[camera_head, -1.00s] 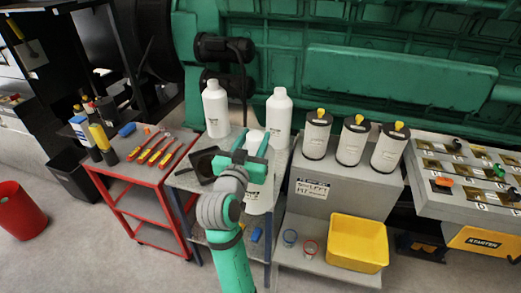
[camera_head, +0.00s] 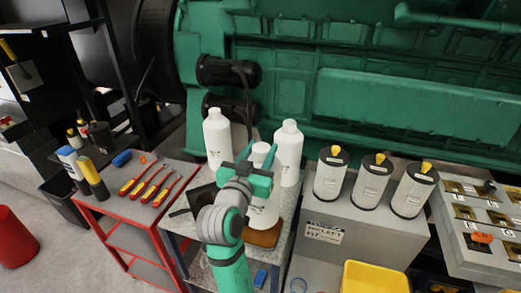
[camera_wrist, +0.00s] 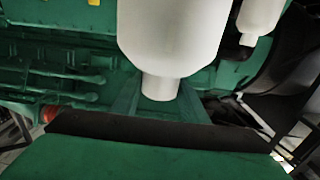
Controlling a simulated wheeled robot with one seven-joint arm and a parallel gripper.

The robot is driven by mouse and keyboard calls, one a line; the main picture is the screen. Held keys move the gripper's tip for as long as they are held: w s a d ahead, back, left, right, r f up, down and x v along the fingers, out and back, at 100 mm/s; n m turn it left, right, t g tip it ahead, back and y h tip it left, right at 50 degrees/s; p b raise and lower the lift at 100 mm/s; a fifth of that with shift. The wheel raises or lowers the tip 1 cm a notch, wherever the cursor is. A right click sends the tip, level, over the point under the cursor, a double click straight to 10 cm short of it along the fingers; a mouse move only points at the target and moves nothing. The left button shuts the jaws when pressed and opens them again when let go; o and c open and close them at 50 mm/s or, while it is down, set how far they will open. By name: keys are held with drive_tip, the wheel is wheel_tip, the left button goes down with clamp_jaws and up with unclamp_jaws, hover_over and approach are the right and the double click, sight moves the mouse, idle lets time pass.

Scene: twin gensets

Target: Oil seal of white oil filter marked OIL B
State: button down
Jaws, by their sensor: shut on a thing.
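Three white canisters with black rims and yellow tops, which look like filters, stand on the grey bench: left (camera_head: 330,178), middle (camera_head: 369,186) and right (camera_head: 412,194). Their markings are too small to read, so I cannot tell which is OIL B. My gripper (camera_head: 259,160) is shut on a white bottle (camera_head: 263,213) over the small grey table. In the wrist view the bottle (camera_wrist: 172,35) fills the upper middle, its narrow neck between my fingers (camera_wrist: 160,98). Two more white bottles stand behind, left (camera_head: 218,140) and right (camera_head: 289,150). Seals are not discernible.
A brown pad (camera_head: 265,237) lies on the small table by the held bottle. A red cart (camera_head: 128,210) with tools stands left. A yellow bin (camera_head: 375,279) is below the bench, and a grey slotted panel (camera_head: 462,235) is right. The green engine (camera_head: 420,100) closes off the back.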

drive_tip(key=shift+f, duration=0.25)
drive_tip(key=shift+s+d+f, duration=0.1)
drive_tip(key=shift+s+f, duration=0.1)
drive_tip(key=shift+f, duration=0.05)
drive_tip(key=shift+s+a+f, duration=0.1)
drive_tip(key=shift+a+f, duration=0.05)
drive_tip(key=shift+f, duration=0.3)
drive_tip(key=shift+s+a+f, duration=0.1)
drive_tip(key=shift+f, duration=0.35)
drive_tip(key=shift+w+d+f, duration=0.1)
drive_tip(key=shift+w+f, duration=0.05)
drive_tip(key=shift+f, duration=0.95)
drive_tip(key=shift+f, duration=0.45)
drive_tip(key=shift+f, duration=0.25)
idle(0.6)
